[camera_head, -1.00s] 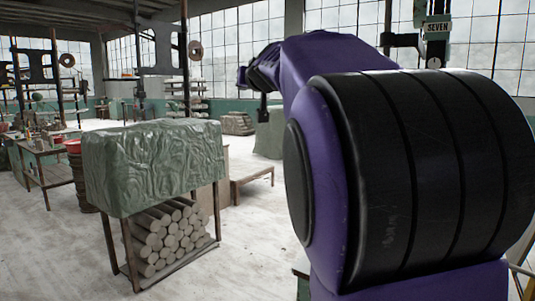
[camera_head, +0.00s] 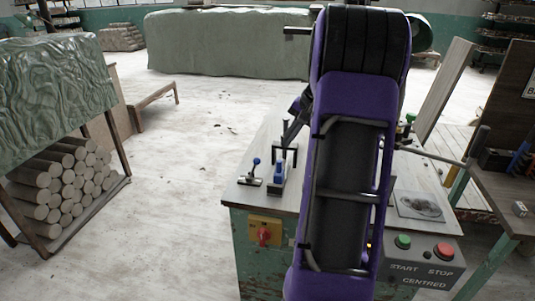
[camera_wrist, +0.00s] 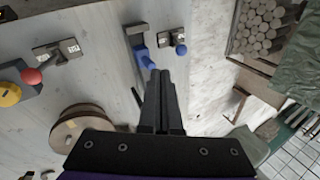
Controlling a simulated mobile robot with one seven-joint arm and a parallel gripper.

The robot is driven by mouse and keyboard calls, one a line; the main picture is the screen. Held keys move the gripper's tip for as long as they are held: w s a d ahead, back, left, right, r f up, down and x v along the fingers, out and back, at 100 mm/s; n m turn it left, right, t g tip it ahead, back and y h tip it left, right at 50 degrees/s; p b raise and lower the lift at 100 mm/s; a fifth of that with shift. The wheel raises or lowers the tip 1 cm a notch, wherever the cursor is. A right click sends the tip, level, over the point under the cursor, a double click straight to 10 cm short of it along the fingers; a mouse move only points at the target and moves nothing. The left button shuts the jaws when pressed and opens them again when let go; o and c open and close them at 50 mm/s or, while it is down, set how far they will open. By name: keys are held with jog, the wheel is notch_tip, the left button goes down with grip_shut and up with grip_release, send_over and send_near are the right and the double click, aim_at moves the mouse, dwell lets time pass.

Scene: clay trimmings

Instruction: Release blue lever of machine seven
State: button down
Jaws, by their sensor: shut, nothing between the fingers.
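A blue lever with a round knob (camera_head: 256,163) stands on a small plate on the grey machine top; the knob also shows in the wrist view (camera_wrist: 181,49). Just right of it is a longer blue piece (camera_head: 280,173) beside a dark bracket; it also shows in the wrist view (camera_wrist: 144,57). I cannot tell which of the two is the lever named. My gripper (camera_wrist: 161,74) is shut and empty, its tips close to the end of the longer blue piece; contact is unclear. In the head view my arm hides part of the machine top.
A red switch (camera_head: 264,236) and START and STOP buttons (camera_head: 403,241) are on the machine front. In the wrist view a red knob (camera_wrist: 31,76), yellow knob (camera_wrist: 9,94) and round spool (camera_wrist: 72,132) stand nearby. A rack of clay logs (camera_head: 60,178) stands left across clear floor.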

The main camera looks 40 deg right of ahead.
aim_at(280, 163)
jog(key=shift+s+d+f+m, duration=0.4)
jog(key=shift+s+d+f, duration=0.15)
jog(key=shift+s, duration=0.1)
jog(key=b+x, duration=0.1)
jog(key=x, duration=0.8)
jog(key=shift+a+f+b, duration=0.2)
jog(key=shift+b, duration=0.2)
jog(key=w+a, duration=0.2)
jog(key=w, duration=0.1)
jog(key=shift+w+r, duration=0.2)
jog(key=shift+w, duration=0.1)
jog(key=shift+r, duration=0.1)
